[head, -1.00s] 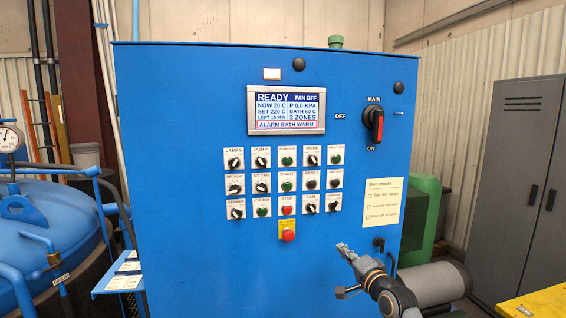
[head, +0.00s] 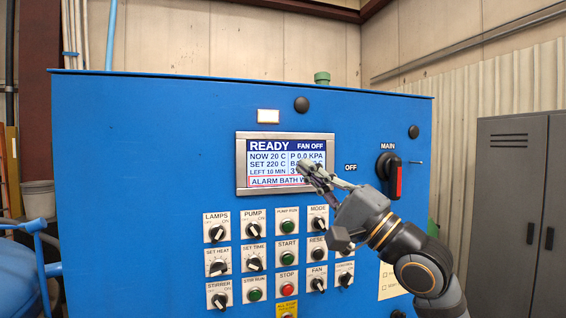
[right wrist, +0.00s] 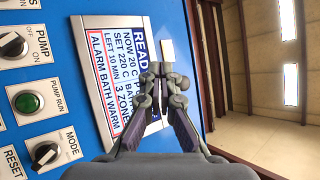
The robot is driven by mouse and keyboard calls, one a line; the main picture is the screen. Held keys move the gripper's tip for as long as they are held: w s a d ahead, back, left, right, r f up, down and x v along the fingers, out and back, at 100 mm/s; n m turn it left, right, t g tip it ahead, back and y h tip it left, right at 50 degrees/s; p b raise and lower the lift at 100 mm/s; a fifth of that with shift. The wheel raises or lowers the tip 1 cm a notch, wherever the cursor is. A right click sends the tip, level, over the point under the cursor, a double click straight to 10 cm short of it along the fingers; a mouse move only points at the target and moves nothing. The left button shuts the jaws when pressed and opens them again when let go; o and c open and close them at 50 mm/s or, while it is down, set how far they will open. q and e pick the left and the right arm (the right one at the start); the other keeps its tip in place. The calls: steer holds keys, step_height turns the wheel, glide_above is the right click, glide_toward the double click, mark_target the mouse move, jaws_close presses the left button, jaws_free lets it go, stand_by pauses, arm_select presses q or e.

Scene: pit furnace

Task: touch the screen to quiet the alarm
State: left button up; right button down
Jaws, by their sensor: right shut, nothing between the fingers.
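The screen (head: 268,163) is set in a grey frame on the blue panel. It reads READY, FAN OFF, with a red-outlined line ALARM BATH WARM along its bottom. My right gripper (head: 305,172) is shut and empty, in front of the lower right part of the screen, and hides part of the text. In the right wrist view the screen (right wrist: 112,75) appears turned sideways, with the shut fingertips (right wrist: 161,72) over its edge region. I cannot tell whether the fingertips touch the glass. My left gripper is not in view.
Rows of knobs and buttons sit below the screen, among them the MODE knob (head: 318,224) close under my right gripper. The red-handled MAIN switch (head: 389,176) is to the right. A grey cabinet (head: 512,200) stands at the far right.

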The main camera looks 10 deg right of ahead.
glide_toward(282, 156)
step_height(282, 156, up, 3)
steer(key=w+a, duration=0.2)
steer(key=a, duration=0.1)
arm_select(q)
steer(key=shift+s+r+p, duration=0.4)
arm_select(e)
steer(key=shift+w+d, duration=0.1)
steer(key=shift+w, duration=0.25)
steer(key=shift+w, duration=0.1)
stand_by(0.9)
steer(key=shift+w, duration=0.35)
steer(key=shift+w, duration=0.25)
stand_by(0.5)
steer(key=shift+s, duration=0.2)
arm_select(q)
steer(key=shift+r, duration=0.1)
arm_select(e)
steer(key=shift+s, duration=0.5)
